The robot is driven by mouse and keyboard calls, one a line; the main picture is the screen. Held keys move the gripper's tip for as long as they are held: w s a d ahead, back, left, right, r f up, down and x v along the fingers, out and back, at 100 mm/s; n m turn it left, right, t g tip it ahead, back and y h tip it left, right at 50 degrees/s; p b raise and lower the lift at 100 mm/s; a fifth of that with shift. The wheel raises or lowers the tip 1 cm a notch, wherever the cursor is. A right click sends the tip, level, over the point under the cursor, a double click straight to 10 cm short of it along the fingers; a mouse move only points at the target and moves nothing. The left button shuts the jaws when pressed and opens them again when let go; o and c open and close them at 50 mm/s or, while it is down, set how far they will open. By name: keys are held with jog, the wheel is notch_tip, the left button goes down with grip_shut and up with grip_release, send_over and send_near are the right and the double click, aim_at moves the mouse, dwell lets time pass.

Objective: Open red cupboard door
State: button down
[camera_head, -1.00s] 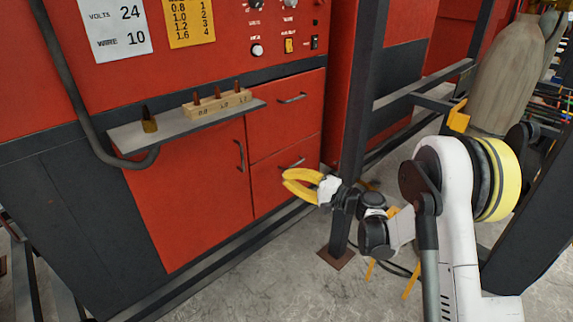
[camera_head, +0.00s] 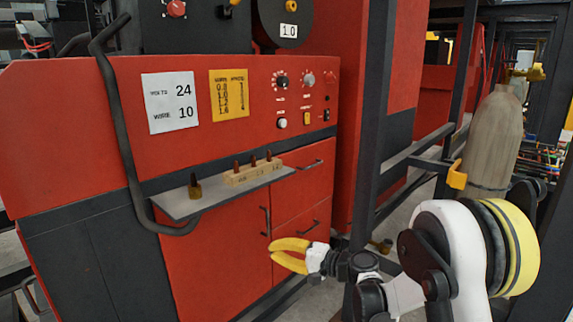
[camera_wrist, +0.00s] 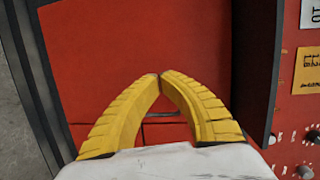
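The red cupboard door (camera_head: 215,262) is closed in the lower front of the red cabinet, below the grey shelf. Its dark upright handle (camera_head: 265,221) is near its right edge. My gripper (camera_head: 271,251) has yellow fingers pointing left, below that handle in the picture, by the seam between door and drawers. In the wrist view the fingertips of my gripper (camera_wrist: 160,76) meet, with an empty gap behind them. The red door panel (camera_wrist: 140,40) fills the view beyond the tips.
A grey shelf (camera_head: 215,199) with a wooden block (camera_head: 254,171) juts out above the door. Two drawers, the lower with a handle (camera_head: 309,226), are right of the door. A dark post (camera_head: 366,150) stands close to my arm. A gas cylinder (camera_head: 490,140) is at right.

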jog(key=s+d+r+n+h, duration=0.1)
jog(key=s+d+r+h, duration=0.2)
jog(key=s, duration=0.4)
jog(key=s+d+r+n+g+h, duration=0.1)
jog(key=s+d+h, duration=0.35)
jog(key=s, duration=0.35)
jog(key=s+d+r+n+h, duration=0.1)
jog(key=s+d+r+h, duration=0.1)
jog(key=s+d, duration=0.4)
jog(key=s+d+f+n+h, duration=0.2)
jog(key=s+d+h, duration=0.45)
jog(key=s, duration=0.65)
jog(key=w+a+r+n+t+h+p, duration=0.1)
jog(key=w+r+n+t, duration=0.25)
jog(key=w, duration=1.15)
jog(key=w+a+r+n+t+h+p, duration=0.15)
jog(key=w+r+n, duration=0.25)
jog(key=w, duration=1.1)
jog(key=w+a+f+n+t+y, duration=0.25)
jog(key=w+a+n, duration=0.25)
jog(key=w+a, duration=0.4)
jog(key=n+t+y+b, duration=0.2)
jog(key=n+t+y, duration=0.15)
jog(key=n, duration=0.35)
send_near(261, 216)
jog(key=w, duration=0.6)
jog(key=shift+a, duration=0.4)
jog(key=shift+w+r, duration=0.1)
jog(key=shift+w, duration=0.6)
